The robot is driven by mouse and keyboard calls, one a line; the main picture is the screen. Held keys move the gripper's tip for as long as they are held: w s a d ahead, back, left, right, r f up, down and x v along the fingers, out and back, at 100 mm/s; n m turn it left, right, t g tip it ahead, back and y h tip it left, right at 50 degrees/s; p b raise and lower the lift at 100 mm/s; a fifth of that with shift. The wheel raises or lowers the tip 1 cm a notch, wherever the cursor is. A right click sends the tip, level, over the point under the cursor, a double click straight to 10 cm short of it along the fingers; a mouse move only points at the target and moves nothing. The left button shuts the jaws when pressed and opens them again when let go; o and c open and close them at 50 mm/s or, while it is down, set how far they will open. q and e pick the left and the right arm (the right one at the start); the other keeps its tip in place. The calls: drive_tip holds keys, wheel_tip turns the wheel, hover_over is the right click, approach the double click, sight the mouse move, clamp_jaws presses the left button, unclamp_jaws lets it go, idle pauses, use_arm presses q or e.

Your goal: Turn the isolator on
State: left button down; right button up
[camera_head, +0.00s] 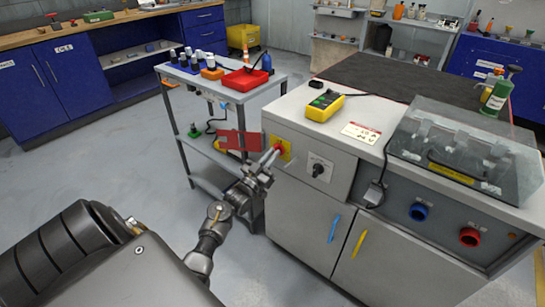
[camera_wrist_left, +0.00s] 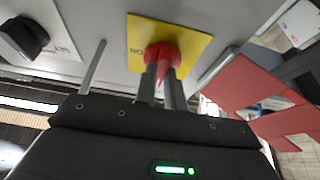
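The isolator is a red rotary handle on a yellow plate (camera_head: 284,146) on the left part of the grey cabinet's front. My left gripper (camera_head: 271,158) reaches it from the front and hides most of the handle in the head view. In the left wrist view the red handle (camera_wrist_left: 162,52) stands out from the yellow plate (camera_wrist_left: 194,42), where the lettering "ON" appears upside down. The fingers of the left gripper (camera_wrist_left: 162,86) sit close on both sides of the red grip and appear shut on it. My right gripper is not in view.
A black rotary knob (camera_head: 318,170) is right of the isolator; it also shows in the left wrist view (camera_wrist_left: 24,36). A trolley with a red tray (camera_head: 247,79) and a red panel (camera_head: 238,141) stands close on the left. Floor in front is clear.

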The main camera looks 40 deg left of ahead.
use_arm(q)
drive_tip(key=shift+d, duration=0.1)
drive_tip(key=shift+m+h, duration=0.4)
drive_tip(key=shift+m, duration=0.4)
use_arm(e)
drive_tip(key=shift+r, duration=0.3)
use_arm(q)
drive_tip(key=m+g+h, duration=0.2)
drive_tip(key=m, duration=0.5)
drive_tip(key=m+g+h, duration=0.1)
drive_tip(key=m+h, duration=0.1)
drive_tip(key=m, duration=0.5)
drive_tip(key=m+g+h, duration=0.2)
drive_tip(key=m, duration=0.4)
drive_tip(key=shift+a+r+m+g+b, duration=0.2)
drive_tip(key=shift+a+m+g+b, duration=0.1)
drive_tip(key=shift+m+b, duration=0.1)
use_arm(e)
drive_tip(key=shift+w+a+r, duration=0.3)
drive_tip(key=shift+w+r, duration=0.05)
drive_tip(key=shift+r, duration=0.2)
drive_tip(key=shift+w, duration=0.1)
